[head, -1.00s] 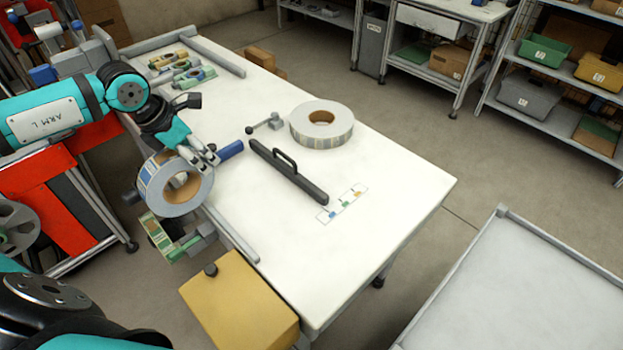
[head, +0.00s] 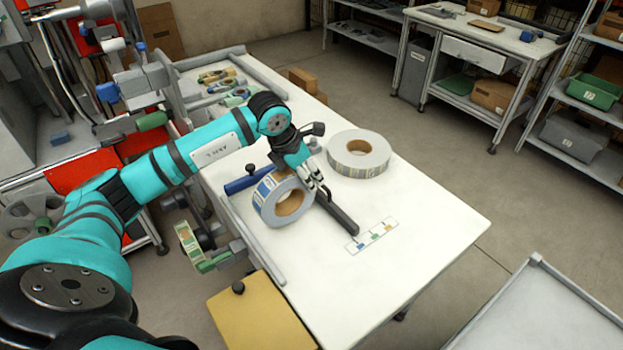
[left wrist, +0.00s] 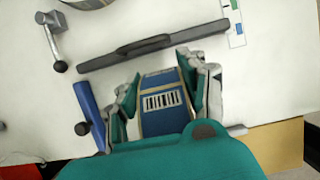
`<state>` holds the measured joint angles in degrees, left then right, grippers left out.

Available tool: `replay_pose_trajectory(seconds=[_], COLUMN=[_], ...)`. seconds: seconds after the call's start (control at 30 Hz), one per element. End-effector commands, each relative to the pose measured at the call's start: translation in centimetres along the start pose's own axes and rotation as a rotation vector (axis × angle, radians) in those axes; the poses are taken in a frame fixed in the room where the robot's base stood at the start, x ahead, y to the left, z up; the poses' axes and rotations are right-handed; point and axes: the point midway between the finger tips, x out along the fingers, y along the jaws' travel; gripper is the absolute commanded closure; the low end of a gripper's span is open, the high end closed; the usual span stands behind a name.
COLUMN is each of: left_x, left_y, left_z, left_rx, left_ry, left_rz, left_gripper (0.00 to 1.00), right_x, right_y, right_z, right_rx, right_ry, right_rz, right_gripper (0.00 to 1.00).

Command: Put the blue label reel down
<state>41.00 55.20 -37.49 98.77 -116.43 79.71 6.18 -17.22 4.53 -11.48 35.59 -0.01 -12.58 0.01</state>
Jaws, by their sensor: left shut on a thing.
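The blue label reel (head: 268,213) is a thick white ring with a brown core and blue printed labels on its rim. My left gripper (head: 314,184) is shut on it, and it stands on edge, slightly tilted, over the left part of the white table (head: 430,215). In the left wrist view the blue label with a barcode (left wrist: 162,103) fills the space between the two fingers (left wrist: 165,85). I cannot tell whether its lower edge touches the table. My right gripper is not in view.
A second reel (head: 345,162) lies flat behind the gripper. A dark bar with a handle (head: 340,217) lies just right of the held reel, beside a strip of coloured marks (head: 370,237). A blue cylinder (head: 245,184) is to its left. The table's right side is clear.

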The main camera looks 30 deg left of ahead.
Motion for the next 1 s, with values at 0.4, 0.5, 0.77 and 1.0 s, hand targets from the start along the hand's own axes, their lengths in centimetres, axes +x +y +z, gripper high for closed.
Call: replay_pose_trajectory(seconds=[0.4,0.5,0.77,1.0], left_x=[3.0,3.7,3.9,4.0], left_y=[-0.4,-0.4,-0.3,-0.4], left_z=[-0.1,-0.3,-0.4,-0.5], left_rx=[0.0,0.0,0.001,0.0], left_ry=[0.003,0.0,-0.001,0.001], left_rz=[0.0,0.001,0.002,0.001], left_gripper=[1.0,1.0,1.0,0.34], right_x=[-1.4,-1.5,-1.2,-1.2], right_y=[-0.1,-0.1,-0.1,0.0], right_z=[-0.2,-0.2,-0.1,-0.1], right_rx=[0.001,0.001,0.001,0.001], right_ry=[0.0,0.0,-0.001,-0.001], right_rz=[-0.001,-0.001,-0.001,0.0], right_gripper=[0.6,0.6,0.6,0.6])
